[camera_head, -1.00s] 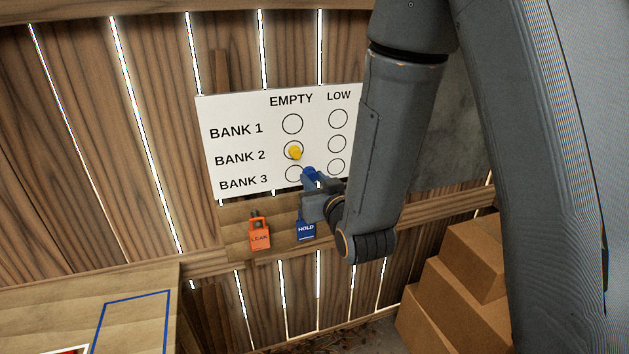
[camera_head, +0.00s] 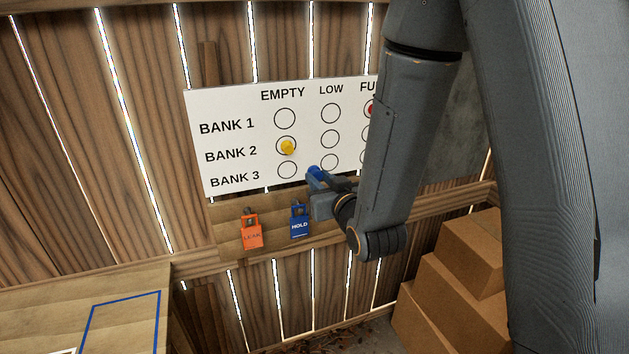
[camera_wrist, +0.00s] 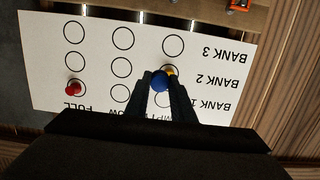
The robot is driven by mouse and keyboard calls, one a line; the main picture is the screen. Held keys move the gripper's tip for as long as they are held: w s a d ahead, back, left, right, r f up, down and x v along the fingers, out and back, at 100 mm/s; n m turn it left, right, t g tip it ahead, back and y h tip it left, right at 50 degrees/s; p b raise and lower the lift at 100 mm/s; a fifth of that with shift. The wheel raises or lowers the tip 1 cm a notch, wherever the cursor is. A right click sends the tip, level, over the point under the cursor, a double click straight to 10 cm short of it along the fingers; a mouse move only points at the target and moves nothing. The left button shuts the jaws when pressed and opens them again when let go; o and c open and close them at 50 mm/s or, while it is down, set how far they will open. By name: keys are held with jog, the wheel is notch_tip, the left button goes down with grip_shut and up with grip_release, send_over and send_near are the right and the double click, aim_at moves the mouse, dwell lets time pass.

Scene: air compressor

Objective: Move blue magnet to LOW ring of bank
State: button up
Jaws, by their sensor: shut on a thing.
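My gripper (camera_head: 316,178) is shut on the blue magnet (camera_head: 314,171), which it holds in front of the white board (camera_head: 240,110). In the head view the magnet appears low, between the bank 3 EMPTY ring and the bank 3 LOW ring (camera_head: 330,163). In the wrist view the board is upside down. There the blue magnet (camera_wrist: 160,82) sits between the fingertips and partly covers the yellow magnet (camera_wrist: 171,71). The LOW rings for bank 1 (camera_head: 331,113) and bank 2 (camera_head: 330,140) are bare. The exact gap between magnet and board cannot be told.
The yellow magnet (camera_head: 287,147) is in the bank 2 EMPTY ring. A red magnet (camera_wrist: 73,88) is in the bank 1 FULL ring. An orange LEAK tag (camera_head: 251,233) and a blue HOLD tag (camera_head: 300,225) hang below the board. Cardboard boxes (camera_head: 450,290) stand at the right.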

jog(key=w+d+f+b, duration=0.3)
jog(key=d+f+b, duration=0.3)
jog(key=d, duration=0.4)
dwell(1.4)
jog(key=shift+f, duration=0.1)
jog(key=shift+r+b+x, duration=0.3)
jog(key=shift+b+x, duration=0.1)
jog(key=shift+x, duration=1.65)
jog(key=shift+r+b+x, duration=0.35)
jog(key=shift+b+x, duration=0.05)
jog(key=shift+x, duration=1.65)
jog(key=shift+r+b+x, duration=0.3)
jog(key=shift+b+x, duration=0.1)
jog(key=shift+x, duration=1.7)
jog(key=shift+w+a+b, duration=0.25)
jog(key=shift+w+b, duration=0.05)
jog(key=shift+w, duration=0.35)
